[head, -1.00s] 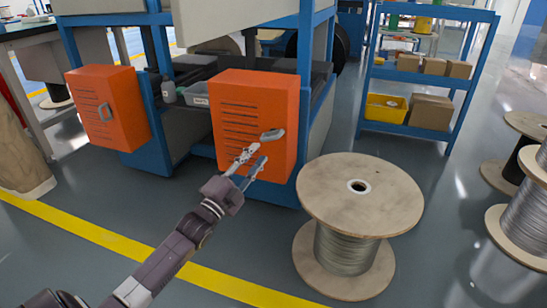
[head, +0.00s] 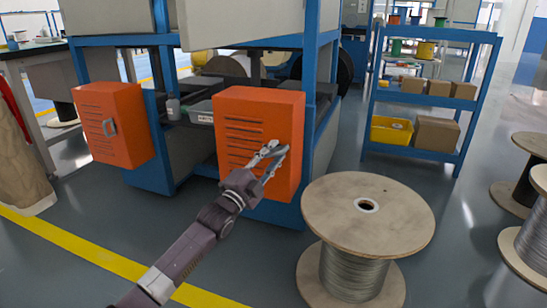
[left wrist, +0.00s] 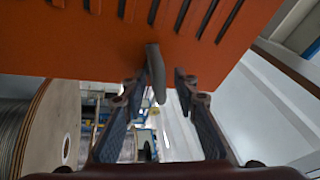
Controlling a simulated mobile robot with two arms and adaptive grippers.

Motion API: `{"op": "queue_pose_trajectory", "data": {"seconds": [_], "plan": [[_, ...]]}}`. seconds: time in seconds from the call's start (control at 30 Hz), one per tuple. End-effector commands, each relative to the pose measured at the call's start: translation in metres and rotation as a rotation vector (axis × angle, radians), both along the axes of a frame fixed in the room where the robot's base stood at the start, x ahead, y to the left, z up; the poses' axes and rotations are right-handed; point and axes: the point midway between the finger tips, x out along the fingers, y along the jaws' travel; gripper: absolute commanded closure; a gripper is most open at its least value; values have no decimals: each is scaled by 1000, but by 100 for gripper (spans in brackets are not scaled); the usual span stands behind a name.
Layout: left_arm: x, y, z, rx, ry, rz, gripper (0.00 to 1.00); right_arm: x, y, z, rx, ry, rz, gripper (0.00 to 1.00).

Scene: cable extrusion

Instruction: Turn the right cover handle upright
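The right orange cover (head: 240,115) is on the front of the blue-framed machine. Its grey handle (left wrist: 156,74) stands out from the orange face in the left wrist view, between my open fingers and nearer the left one. No firm grip on it shows. In the head view my left gripper (head: 275,150) is at the lower right part of this cover and largely hides the handle, so its tilt is hard to read there. My right gripper is not in view.
A large wooden cable spool (head: 330,210) stands close to the right of the cover and also shows in the left wrist view (left wrist: 55,130). A blue shelf (head: 425,155) with boxes is further back. Grey floor (head: 250,250) in front is open.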

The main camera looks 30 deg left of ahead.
Motion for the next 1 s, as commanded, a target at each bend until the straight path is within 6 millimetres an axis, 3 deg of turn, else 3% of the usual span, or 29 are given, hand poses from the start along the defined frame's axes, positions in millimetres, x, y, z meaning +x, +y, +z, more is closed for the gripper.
{"op": "queue_pose_trajectory", "data": {"seconds": [0.17, 0.43, 0.87, 1.0], "plan": [[0, 0, 0, 0, 1, 0, 73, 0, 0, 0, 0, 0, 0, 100], [0, 0, 1, 1, -1, 1, 100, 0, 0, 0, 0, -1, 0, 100], [0, 1, 5, -58, -20, 1, 100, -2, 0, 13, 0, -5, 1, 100], [0, 0, 8, -139, -39, 1, 100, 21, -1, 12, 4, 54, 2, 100]]}}
